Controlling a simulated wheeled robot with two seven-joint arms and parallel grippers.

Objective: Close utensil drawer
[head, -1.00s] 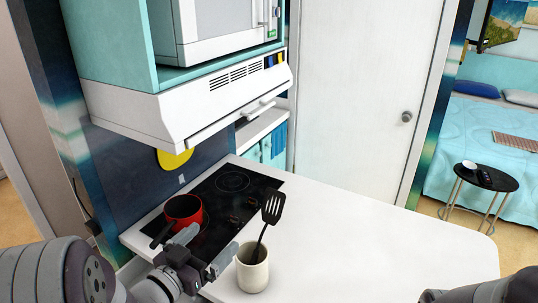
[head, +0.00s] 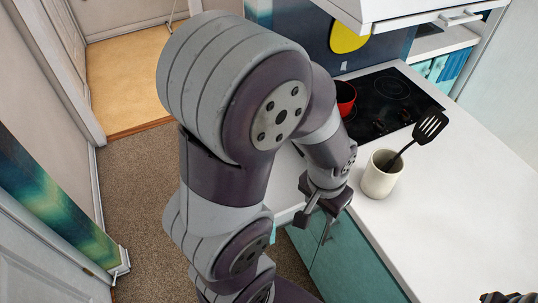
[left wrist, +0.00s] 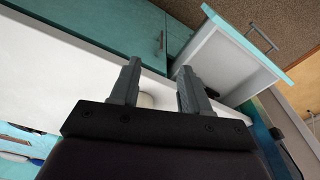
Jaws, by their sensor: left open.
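The utensil drawer stands open in the left wrist view, with a pale box (left wrist: 226,66) and a teal front (left wrist: 246,36) carrying a bar handle (left wrist: 262,37). In the head view my left arm hides most of it; a pale part (head: 287,187) shows beside the arm. My left gripper (head: 322,207) is open and empty, low beside the counter's edge. In the left wrist view its two fingers (left wrist: 159,88) are spread apart, with the drawer beyond and to the right. I see no contact with the drawer.
A white crock (head: 381,175) with a black slotted spatula (head: 430,127) stands on the white counter (head: 450,200) near the gripper. A red pot (head: 345,97) sits on the black cooktop (head: 390,105). Teal cabinet doors (head: 345,262) are below. Open floor (head: 140,190) lies left.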

